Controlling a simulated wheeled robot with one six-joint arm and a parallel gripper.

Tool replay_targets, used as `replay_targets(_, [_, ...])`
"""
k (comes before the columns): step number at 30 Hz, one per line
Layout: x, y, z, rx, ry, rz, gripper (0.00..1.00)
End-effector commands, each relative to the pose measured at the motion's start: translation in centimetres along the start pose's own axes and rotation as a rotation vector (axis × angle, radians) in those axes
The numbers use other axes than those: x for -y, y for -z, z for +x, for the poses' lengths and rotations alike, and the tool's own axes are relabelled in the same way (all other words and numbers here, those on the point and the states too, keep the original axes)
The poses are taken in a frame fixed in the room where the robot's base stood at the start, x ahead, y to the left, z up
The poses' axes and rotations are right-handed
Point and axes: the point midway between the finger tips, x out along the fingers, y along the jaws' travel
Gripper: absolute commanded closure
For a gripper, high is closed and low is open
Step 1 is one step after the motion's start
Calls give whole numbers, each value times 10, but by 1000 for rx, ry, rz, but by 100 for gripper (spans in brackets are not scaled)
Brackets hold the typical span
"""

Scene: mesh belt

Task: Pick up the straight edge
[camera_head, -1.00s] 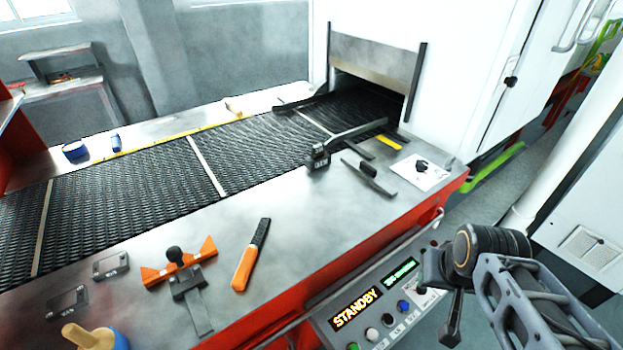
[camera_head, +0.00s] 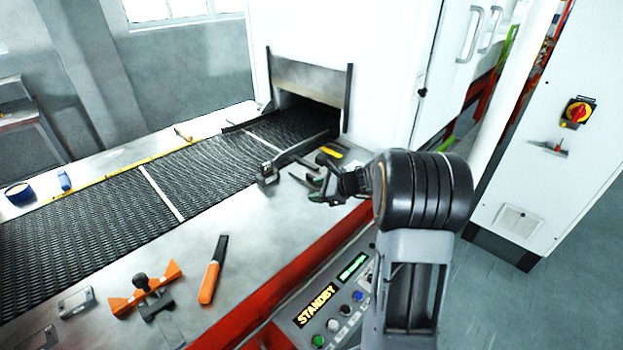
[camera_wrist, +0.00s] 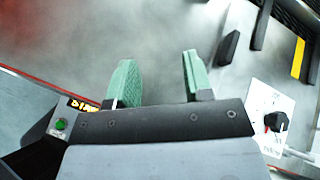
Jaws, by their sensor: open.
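The straight edge, which I take to be the dark bar with a raised black grip (camera_head: 307,164), lies on the steel ledge right of the belt, near the tunnel mouth. My gripper (camera_head: 322,177) hides part of it in the head view. In the wrist view its black grip (camera_wrist: 229,47) shows up and to the right of the fingers. My gripper also shows there (camera_wrist: 158,62), with two green-padded fingers apart and only blurred steel between them. It is over the ledge and does not hold the bar.
A guide arm with a block (camera_head: 268,173) stands left of the bar. A yellow strip (camera_wrist: 298,58) and a black knob (camera_wrist: 276,122) on a white plate are nearby. An orange-handled tool (camera_head: 211,283) and an orange fixture (camera_head: 143,293) lie on the front ledge, with bare steel between.

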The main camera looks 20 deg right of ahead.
Motion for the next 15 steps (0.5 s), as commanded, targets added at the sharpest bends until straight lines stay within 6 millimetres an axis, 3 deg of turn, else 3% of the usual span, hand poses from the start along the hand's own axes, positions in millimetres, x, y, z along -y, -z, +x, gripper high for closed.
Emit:
replay_targets(3, [40, 31, -2, 53, 123, 254, 53])
replay_targets(6, [61, 52, -5, 91, 198, 400, 53])
replay_targets(11, [80, 69, 1, 124, 258, 513, 53])
replay_targets(15, [89, 70, 24, 131, 268, 534, 53])
